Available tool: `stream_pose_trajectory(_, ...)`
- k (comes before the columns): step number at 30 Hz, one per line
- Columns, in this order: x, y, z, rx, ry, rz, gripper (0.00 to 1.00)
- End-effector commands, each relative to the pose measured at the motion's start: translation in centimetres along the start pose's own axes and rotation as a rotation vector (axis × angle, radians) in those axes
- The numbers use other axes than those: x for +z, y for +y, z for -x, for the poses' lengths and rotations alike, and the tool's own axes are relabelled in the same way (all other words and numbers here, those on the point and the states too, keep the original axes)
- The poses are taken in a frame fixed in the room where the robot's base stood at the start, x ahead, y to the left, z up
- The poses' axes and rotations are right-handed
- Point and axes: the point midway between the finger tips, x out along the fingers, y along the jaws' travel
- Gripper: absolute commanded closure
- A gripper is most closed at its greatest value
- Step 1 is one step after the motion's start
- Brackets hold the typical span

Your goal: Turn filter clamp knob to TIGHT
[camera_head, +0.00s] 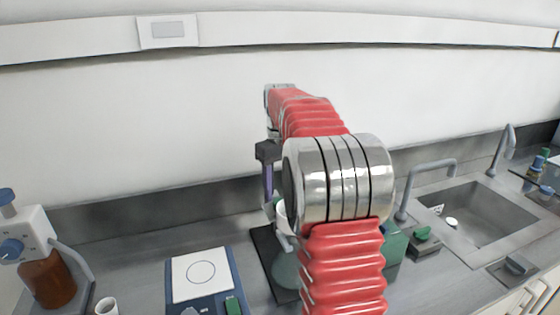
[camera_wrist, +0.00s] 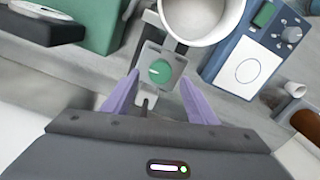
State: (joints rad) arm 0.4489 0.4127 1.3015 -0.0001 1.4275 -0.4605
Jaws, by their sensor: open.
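The clamp knob (camera_wrist: 160,71) is a round green knob with a small white mark pointing left, set on a grey bracket (camera_wrist: 150,55) in the wrist view. A white round funnel or cup (camera_wrist: 203,22) sits beside the bracket. My gripper (camera_wrist: 160,78) is open, with its two purple fingers on either side of the knob and visible gaps to it. I cannot tell the depth between fingertips and knob. In the head view my gripper (camera_head: 268,183) points down over the bench; my arm hides the knob and most of the funnel there. No TIGHT label is readable.
A blue-and-white stirrer-like device (camera_head: 200,277) stands left of a black tray (camera_head: 262,245). A bottle with a dispenser (camera_head: 48,280) and a white cup (camera_head: 106,306) are further left. A green box (camera_head: 395,246), a tap (camera_head: 425,168) and a sink (camera_head: 480,210) are right.

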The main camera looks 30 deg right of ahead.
Motion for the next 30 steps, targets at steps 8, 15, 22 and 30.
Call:
stream_pose_trajectory(8,-0.1,0.0,5.0,0.001,0.003,0.000,0.47)
stream_pose_trajectory(15,-0.1,0.0,8.3,0.001,0.002,0.000,0.47)
stream_pose_trajectory(22,0.0,0.0,9.6,0.000,-0.001,0.000,0.47)
stream_pose_trajectory(30,0.0,0.0,9.6,0.000,0.000,0.000,0.47)
